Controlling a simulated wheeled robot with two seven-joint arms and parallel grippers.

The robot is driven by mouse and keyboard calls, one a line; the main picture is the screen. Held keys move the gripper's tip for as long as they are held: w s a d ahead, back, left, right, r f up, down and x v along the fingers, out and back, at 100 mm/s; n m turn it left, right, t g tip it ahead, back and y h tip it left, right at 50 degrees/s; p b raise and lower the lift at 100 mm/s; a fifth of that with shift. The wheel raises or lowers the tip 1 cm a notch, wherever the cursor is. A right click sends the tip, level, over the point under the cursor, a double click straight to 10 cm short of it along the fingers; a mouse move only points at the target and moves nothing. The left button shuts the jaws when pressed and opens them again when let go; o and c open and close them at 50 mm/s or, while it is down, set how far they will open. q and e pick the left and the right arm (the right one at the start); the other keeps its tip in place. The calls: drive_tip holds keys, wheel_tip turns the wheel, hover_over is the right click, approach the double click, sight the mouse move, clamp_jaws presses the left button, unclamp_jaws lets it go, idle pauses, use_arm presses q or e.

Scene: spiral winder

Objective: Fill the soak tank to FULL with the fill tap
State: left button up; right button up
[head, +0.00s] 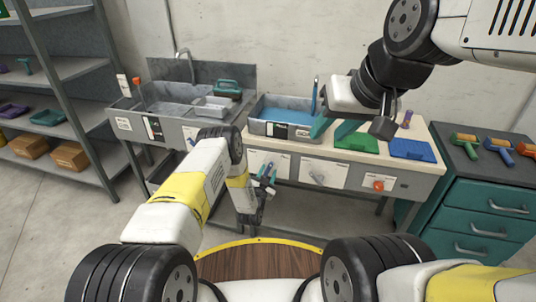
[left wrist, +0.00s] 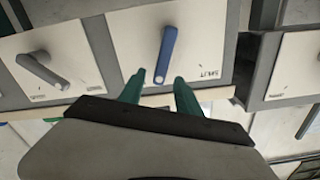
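A grey tank (head: 262,128) with blue water in it stands on the bench, and a blue spout (head: 315,92) rises at its right end. It looks like the soak tank; its level marks are too small to read. Below it are lever panels. A blue lever (left wrist: 168,50), on a panel with a mark reading SHUT, shows in the left wrist view, which is upside down. My left gripper (head: 265,178) is in front of these panels; its teal fingers (left wrist: 160,90) are apart and empty, close to the blue lever. My right gripper (head: 333,129) is at the tank's right end, fingers apart.
A grey lever (head: 318,177) and an orange knob (head: 378,185) sit on neighbouring panels. A sink (head: 165,100) stands to the left. Green (head: 356,142) and blue (head: 410,150) mats lie on the bench. A teal drawer cabinet (head: 480,205) stands right.

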use_arm(q)
drive_tip(key=shift+v, duration=1.4)
idle(6.6)
